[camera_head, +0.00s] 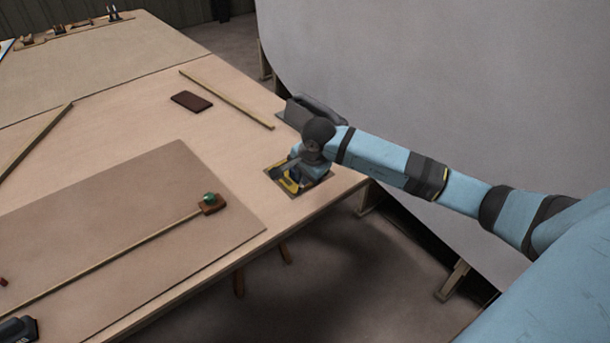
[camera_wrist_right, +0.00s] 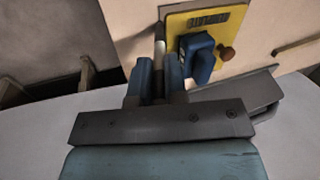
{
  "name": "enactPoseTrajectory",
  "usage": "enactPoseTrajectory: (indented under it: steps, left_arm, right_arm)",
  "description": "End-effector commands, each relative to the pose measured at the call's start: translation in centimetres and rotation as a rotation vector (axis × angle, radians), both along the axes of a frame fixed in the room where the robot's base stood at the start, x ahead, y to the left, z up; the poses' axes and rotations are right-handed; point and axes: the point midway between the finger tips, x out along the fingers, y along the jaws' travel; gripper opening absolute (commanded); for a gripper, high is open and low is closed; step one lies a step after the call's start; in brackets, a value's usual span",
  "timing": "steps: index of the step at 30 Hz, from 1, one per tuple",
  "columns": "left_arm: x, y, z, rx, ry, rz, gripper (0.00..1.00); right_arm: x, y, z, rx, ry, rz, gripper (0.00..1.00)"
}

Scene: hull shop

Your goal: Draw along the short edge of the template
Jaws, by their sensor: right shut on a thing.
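The template (camera_wrist_right: 238,22) is a yellow plate with printed lettering, lying flat. It carries a blue block (camera_wrist_right: 198,55) and a small brown knob (camera_wrist_right: 227,53). In the head view the template (camera_head: 288,186) shows near the table's right corner, partly hidden under my right gripper (camera_head: 296,170). In the wrist view my right gripper (camera_wrist_right: 157,78) is shut on a thin pale and dark marking tool (camera_wrist_right: 159,48), which stands beside the template's left edge. Whether its tip touches the surface is hidden. My left gripper is not in view.
The wooden table (camera_head: 240,92) holds a brown flat block (camera_head: 191,101), a thin batten (camera_head: 226,98) and a large brown panel (camera_head: 120,215). A long stick with a green-topped brown block (camera_head: 210,204) lies on the panel. A large grey hull surface (camera_head: 450,80) stands close behind my right arm.

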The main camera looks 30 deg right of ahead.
Motion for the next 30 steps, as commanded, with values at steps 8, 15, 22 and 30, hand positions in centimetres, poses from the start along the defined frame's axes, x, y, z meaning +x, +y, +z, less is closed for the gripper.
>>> enactPoseTrajectory:
  steps: [8,15,22,30]
  left_arm:
    - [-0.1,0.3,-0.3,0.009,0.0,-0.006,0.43]
    - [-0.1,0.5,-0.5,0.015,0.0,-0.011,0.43]
    - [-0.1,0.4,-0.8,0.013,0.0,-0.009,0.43]
    - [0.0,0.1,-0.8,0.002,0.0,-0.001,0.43]
  right_arm:
    - [0.0,0.0,-0.1,0.0,0.0,0.0,0.0]
    - [0.0,-0.1,-0.1,0.0,0.0,0.0,0.0]
    - [0.1,-0.9,-0.1,-0.001,0.001,0.0,0.0]
    - [0.1,-1.3,-0.1,-0.001,0.001,-0.001,0.0]
